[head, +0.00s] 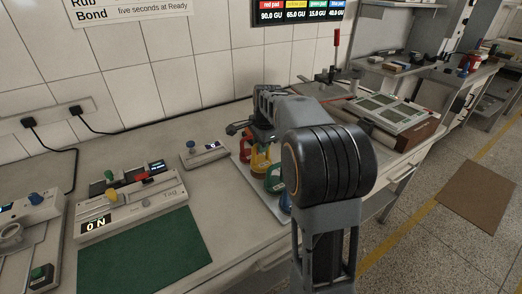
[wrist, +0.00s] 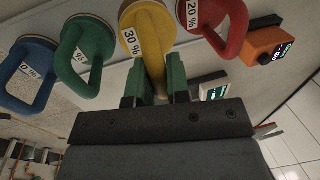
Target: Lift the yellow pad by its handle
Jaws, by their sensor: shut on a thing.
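The yellow pad (head: 260,160) stands between the red pad and the green pad in the head view. In the wrist view the yellow pad (wrist: 146,22) carries a "30 %" label, and its loop handle runs down between the green fingers. My gripper (wrist: 155,82) is shut on that handle. In the head view my gripper (head: 258,138) is over the row of pads, partly hidden by my arm. I cannot tell whether the pad's underside touches the white tray (head: 262,200).
The red pad (wrist: 213,22) is close on the right in the wrist view, and the green pad (wrist: 84,42) and blue pad (wrist: 27,72) are on the left. A small meter (head: 203,152) stands left of the tray. A green mat (head: 150,245) lies nearer the front.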

